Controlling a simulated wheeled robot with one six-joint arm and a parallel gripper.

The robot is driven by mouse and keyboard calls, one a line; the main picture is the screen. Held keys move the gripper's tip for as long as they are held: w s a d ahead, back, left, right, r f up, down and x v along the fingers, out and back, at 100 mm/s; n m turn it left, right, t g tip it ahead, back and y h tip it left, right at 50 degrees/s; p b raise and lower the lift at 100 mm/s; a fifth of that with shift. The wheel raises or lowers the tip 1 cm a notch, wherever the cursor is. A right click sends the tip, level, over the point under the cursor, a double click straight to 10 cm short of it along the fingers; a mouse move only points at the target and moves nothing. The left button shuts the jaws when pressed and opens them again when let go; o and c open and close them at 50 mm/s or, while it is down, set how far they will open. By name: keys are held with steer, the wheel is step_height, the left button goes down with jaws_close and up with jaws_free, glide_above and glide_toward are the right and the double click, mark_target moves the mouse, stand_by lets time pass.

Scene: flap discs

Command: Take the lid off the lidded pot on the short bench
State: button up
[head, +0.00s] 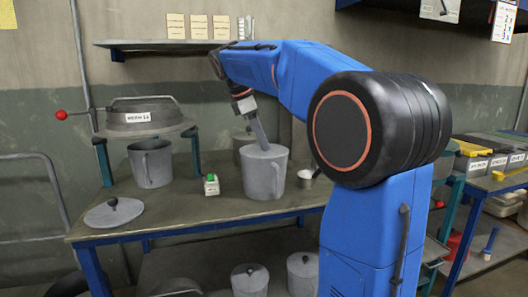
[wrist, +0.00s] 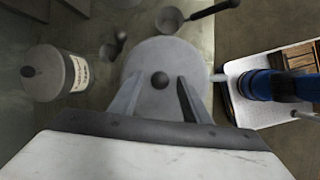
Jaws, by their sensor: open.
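The lidded pot (head: 264,178) is a grey metal pot with a side handle, upright near the front of the short bench (head: 190,212). Its round grey lid (wrist: 152,58) fills the middle of the wrist view, with a dark round knob (wrist: 160,80) at its centre. My gripper (head: 263,143) points down at the top of this pot. In the wrist view my open gripper (wrist: 159,92) has one finger on each side of the knob, with gaps between. In the head view the finger hides the knob. Whether the fingertips touch the lid is unclear.
A loose lid (head: 112,213) lies at the bench's left front. An open pot (head: 150,165) stands behind it, near a raised dark domed lid (head: 143,118). A small green-and-white item (head: 211,185) and a small metal cup (head: 307,179) flank the lidded pot. More pots (head: 249,281) stand below.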

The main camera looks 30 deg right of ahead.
jaws_close()
steer(key=shift+r, duration=0.1)
